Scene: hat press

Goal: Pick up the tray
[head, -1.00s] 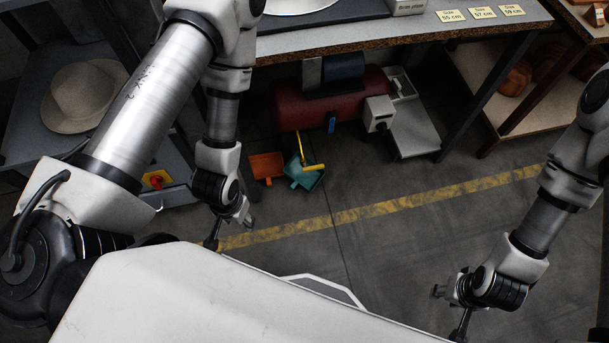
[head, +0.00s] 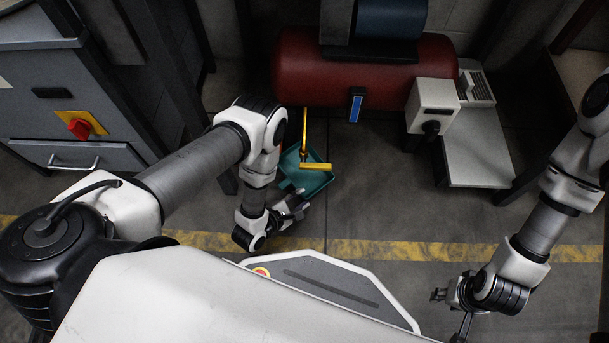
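A teal tray (head: 316,180), shaped like a dustpan, lies on the floor in front of the red tank. A yellow tool (head: 315,166) with an upright handle rests in or over it. My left gripper (head: 300,203) is low, right beside the tray's near edge, with its fingers apart and nothing seen between them. Whether it touches the tray is unclear. My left arm covers the floor left of the tray, and no orange pan shows there now. My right gripper (head: 449,312) is open and empty at the lower right, far from the tray.
A red tank (head: 300,68) stands behind the tray, with a white box (head: 432,104) and a grey platform (head: 475,150) to its right. A grey cabinet (head: 60,100) with a red switch is at the left. The floor around the yellow line (head: 400,252) is open.

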